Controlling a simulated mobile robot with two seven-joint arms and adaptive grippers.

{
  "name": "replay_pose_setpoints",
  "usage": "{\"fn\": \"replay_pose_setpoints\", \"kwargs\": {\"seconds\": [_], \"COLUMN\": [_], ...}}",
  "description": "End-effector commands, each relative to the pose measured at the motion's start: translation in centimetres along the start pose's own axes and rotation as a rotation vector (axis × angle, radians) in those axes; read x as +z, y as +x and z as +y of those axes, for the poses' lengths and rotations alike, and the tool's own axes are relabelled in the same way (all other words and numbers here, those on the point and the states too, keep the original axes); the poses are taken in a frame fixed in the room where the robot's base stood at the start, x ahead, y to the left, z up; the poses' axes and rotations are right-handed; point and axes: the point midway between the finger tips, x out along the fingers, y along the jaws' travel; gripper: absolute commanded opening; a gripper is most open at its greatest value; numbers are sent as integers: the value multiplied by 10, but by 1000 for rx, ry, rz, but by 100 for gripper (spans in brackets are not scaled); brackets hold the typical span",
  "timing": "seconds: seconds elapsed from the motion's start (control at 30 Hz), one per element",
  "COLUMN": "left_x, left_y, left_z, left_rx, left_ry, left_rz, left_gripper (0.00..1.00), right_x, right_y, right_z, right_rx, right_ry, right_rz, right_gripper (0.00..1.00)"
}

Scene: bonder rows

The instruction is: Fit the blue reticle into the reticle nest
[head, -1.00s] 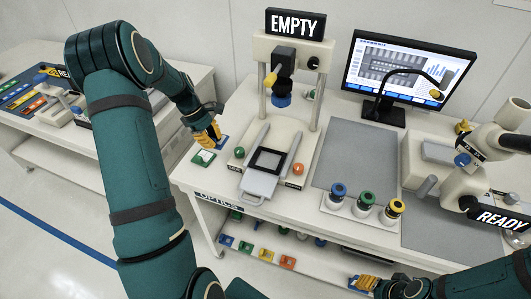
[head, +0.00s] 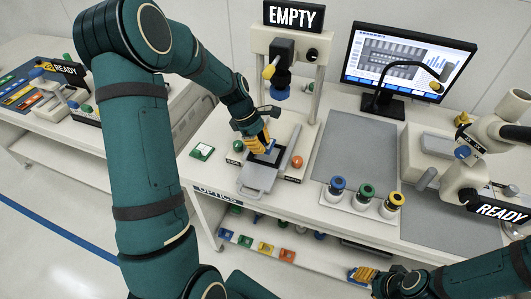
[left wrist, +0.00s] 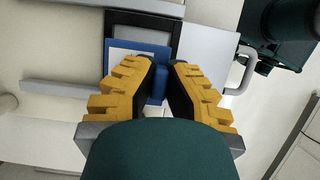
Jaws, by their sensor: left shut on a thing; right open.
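The blue reticle (head: 272,147), a small blue-framed plate, is held in my left gripper (head: 262,143). The left wrist view shows its blue frame and pale face (left wrist: 119,45) between and beyond the yellow fingers (left wrist: 161,70), which are shut on its blue tab. The reticle nest is the black square frame (left wrist: 145,17) on the grey slide. The reticle overlaps part of the nest and looks offset from it; I cannot tell whether they touch. In the head view the arm hides part of the nest. My right gripper (head: 362,275) is open and low at the bottom right, away from the nest.
A green square piece with a white face (head: 202,152) lies left of the nest. A green button (head: 239,146) and an orange button (head: 296,161) flank the slide. The optics column (head: 283,50) stands behind under an "EMPTY" sign (head: 294,16). Capped cylinders (head: 365,196) stand right.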

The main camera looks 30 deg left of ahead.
Motion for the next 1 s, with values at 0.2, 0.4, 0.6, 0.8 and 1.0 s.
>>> {"fn": "replay_pose_setpoints", "kwargs": {"seconds": [0.2,0.4,0.6,0.8,1.0], "left_x": [14,0,0,-2,-2], "left_y": [9,37,38,41,40], "left_z": [0,0,0,0,0], "left_rx": [-1,-2,1,0,0], "left_ry": [2,0,2,2,1], "left_rz": [0,-1,0,0,0], "left_gripper": [0,0,0,0,34], "right_x": [0,3,3,4,4], "right_y": [1,7,6,8,7], "right_z": [0,3,2,3,3], "right_rx": [0,-1,-1,-1,-1], "right_ry": [0,-2,-2,-2,-2], "right_rz": [-1,-6,-7,-8,-8], "right_gripper": [47,47,47,47,47]}}
